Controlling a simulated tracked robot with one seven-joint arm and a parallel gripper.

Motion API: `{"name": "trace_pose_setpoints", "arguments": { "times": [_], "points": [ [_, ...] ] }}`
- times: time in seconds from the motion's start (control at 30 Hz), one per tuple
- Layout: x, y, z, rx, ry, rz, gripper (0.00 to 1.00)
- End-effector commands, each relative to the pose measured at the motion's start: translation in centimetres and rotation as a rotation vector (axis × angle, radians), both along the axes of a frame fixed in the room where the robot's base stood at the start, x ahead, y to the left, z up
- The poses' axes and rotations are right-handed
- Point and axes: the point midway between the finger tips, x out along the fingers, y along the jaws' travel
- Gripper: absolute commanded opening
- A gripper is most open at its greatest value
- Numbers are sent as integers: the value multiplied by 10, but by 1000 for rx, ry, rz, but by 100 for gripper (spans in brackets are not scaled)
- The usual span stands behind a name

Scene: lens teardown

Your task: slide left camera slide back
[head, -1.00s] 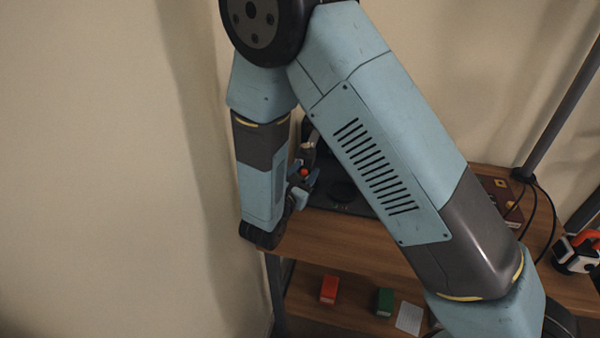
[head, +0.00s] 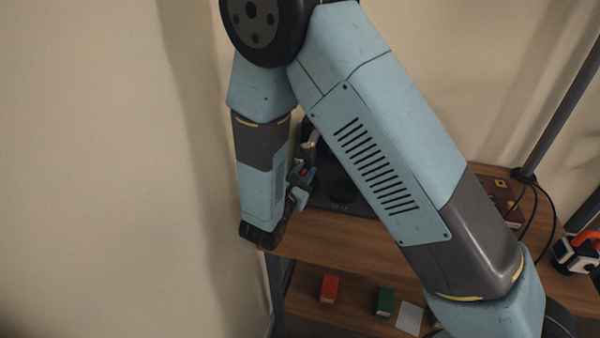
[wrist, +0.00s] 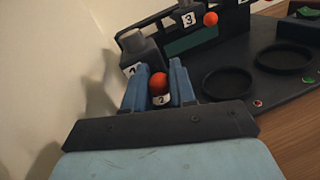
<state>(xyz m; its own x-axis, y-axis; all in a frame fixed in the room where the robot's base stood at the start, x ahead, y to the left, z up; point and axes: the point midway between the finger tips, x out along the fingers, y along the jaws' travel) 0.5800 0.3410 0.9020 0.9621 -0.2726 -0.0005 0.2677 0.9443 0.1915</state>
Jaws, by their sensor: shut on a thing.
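The left camera slide shows in the wrist view as a grey block (wrist: 139,52) with a short cylinder on top, and an orange ball knob (wrist: 158,83) above a white label on its near side. My gripper (wrist: 158,84) has its two blue fingers on either side of this knob and is shut on it. In the head view my gripper (head: 301,178) is at the left end of the dark bench fixture (head: 352,207), small and partly hidden by my arm. The fingers' contact with the knob is hard to see there.
A second slide with a label 3 (wrist: 188,19) and orange knob (wrist: 210,18) stands to the right. Two round black trays (wrist: 227,83) lie on the fixture. The wall is close on the left. Red (head: 329,289) and green (head: 385,301) boxes sit on the lower shelf.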

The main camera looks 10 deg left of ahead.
Motion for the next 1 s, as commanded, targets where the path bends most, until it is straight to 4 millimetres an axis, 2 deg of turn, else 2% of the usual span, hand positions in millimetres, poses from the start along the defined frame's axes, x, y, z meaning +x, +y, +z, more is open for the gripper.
{"name": "trace_pose_setpoints", "arguments": {
  "times": [0.13, 0.4, 0.5, 0.83, 0.87, 1.0],
  "points": [
    [10, -1, 0, 1, 0, -1, 0],
    [67, -5, 0, 1, 0, -1, 0],
    [78, -6, -1, 1, 1, 0, 0],
    [81, -6, 0, 0, 1, 1, 0],
    [81, -6, 0, 0, 1, 1, 28],
    [81, -6, 0, 0, 1, 1, 41]
  ]
}}
